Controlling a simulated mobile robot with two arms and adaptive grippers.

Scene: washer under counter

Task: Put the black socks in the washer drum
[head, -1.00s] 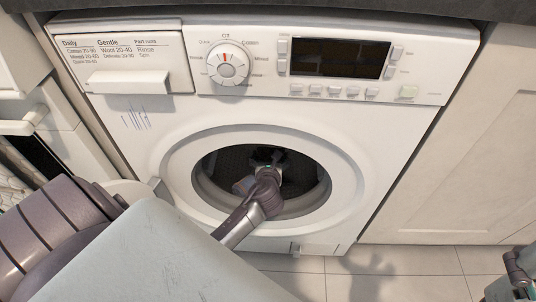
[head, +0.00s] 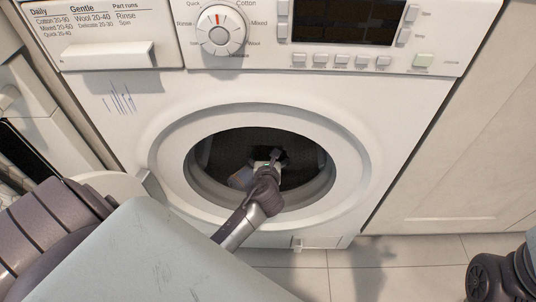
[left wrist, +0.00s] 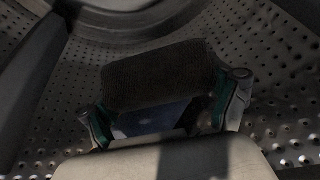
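The washer drum (head: 222,152) is open to view through the round door opening in the head view. My left arm reaches through it, and my left gripper (head: 273,160) is inside the drum. In the left wrist view the black socks (left wrist: 155,75) show as a dark ribbed bundle. They sit between the two fingertips of my left gripper (left wrist: 166,100), which touch their two sides. In the head view the socks (head: 283,154) are a small dark patch beyond the gripper, partly hidden by it.
The perforated drum wall (left wrist: 275,50) lies around the gripper. The control panel (head: 340,60) is above, a beige cabinet (head: 450,160) stands at the right, and tiled floor (head: 350,280) lies below.

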